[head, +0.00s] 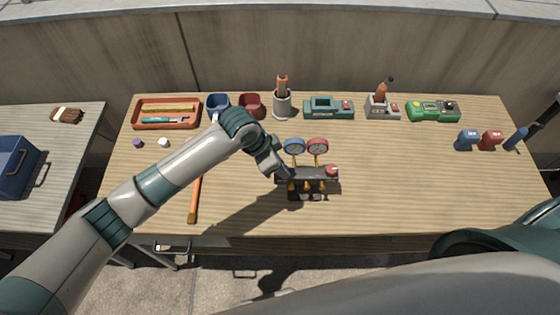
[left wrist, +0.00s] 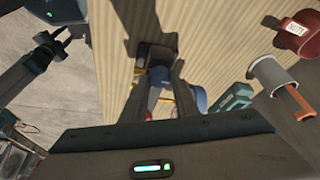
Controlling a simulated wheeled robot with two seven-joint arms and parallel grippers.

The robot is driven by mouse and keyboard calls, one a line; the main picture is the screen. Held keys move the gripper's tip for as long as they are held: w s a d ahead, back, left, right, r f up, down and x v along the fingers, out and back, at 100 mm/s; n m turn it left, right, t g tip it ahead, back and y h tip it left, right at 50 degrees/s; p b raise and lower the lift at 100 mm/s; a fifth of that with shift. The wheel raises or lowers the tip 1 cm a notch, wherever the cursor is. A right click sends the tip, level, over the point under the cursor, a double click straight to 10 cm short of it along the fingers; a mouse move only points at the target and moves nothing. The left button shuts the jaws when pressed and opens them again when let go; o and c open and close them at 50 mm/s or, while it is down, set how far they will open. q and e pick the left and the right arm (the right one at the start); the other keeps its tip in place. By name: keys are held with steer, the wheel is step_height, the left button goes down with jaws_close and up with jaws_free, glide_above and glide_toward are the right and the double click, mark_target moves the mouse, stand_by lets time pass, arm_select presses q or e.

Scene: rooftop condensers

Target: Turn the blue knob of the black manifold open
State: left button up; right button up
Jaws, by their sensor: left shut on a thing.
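The black manifold (head: 313,174) stands on the workbench, with a blue gauge (head: 294,146) and a red gauge (head: 318,146) behind it. A red knob (head: 331,170) is on its right end, and brass fittings are along its front. My left gripper (head: 284,173) is at the manifold's left end and is shut on the blue knob. The gripper hides the knob in the head view. In the left wrist view a bit of blue, the knob (left wrist: 158,77), shows between the dark fingers. How far the knob is turned cannot be told.
An orange-handled tool (head: 194,200) lies left of the manifold. A red tray (head: 142,126), blue bin (head: 217,100), red bin (head: 250,101), grey cup (head: 283,106), teal device (head: 318,110) and green device (head: 421,112) line the back.

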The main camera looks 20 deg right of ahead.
stand_by(0.4)
arm_select(q)
steer(key=o, duration=1)
steer(key=shift+o, duration=0.2)
steer(key=shift+r, duration=0.1)
steer(key=w+b+v, duration=0.1)
steer(key=b+v, duration=0.3)
steer(key=v, duration=1.3)
steer(key=shift+s+b, duration=0.4)
steer(key=shift+s, duration=0.1)
steer(key=shift+r, duration=0.1)
